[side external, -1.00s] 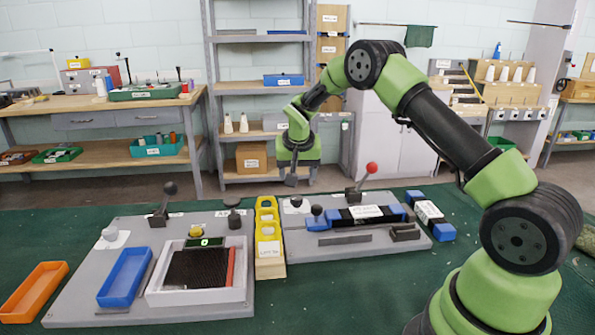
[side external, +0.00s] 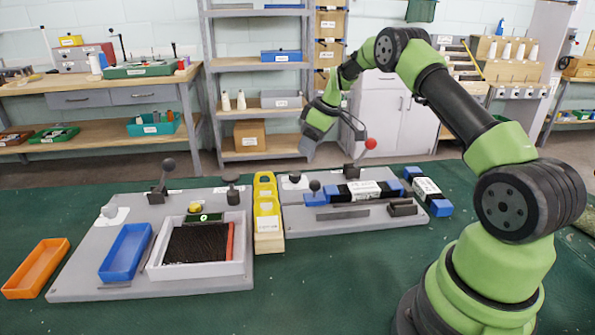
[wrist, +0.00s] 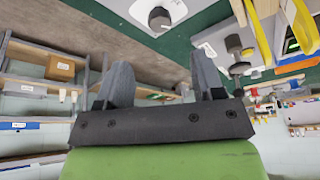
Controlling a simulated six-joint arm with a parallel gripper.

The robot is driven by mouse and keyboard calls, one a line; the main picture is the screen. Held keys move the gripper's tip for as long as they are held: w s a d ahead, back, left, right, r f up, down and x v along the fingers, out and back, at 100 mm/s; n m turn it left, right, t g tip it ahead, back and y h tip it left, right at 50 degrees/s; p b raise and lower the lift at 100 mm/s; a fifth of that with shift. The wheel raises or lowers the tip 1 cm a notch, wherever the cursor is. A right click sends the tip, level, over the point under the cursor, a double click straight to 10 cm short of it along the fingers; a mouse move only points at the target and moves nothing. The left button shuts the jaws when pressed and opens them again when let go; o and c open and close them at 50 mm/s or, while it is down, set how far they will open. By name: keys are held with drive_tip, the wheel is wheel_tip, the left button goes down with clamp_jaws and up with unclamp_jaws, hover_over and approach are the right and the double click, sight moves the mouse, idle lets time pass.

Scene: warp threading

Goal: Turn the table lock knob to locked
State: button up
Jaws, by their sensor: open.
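My gripper (side external: 309,150) is in the air above the back edge of the right grey plate (side external: 375,219), tilted down and left. In the wrist view, the two grey fingers of my gripper (wrist: 163,75) stand apart with nothing between them. A dark knob on a pale base (side external: 295,177) sits at that plate's back left corner, below and apart from my gripper. A similar dark knob (wrist: 160,18) shows at the top of the wrist view. Another black knob (side external: 232,187) stands on the left plate. Labels are too small to read, so I cannot tell which is the table lock knob.
A yellow rack (side external: 267,215) stands between the plates. A red-ball lever (side external: 370,144) rises close to the right of my gripper. A black lever (side external: 166,167) stands on the left plate. Blue (side external: 125,252) and orange (side external: 36,268) trays lie at left.

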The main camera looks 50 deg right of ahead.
sight(296, 174)
drive_tip(key=shift+n, duration=0.4)
drive_tip(key=x, duration=0.9)
drive_tip(key=shift+w+f, duration=0.3)
drive_tip(key=c, duration=0.9)
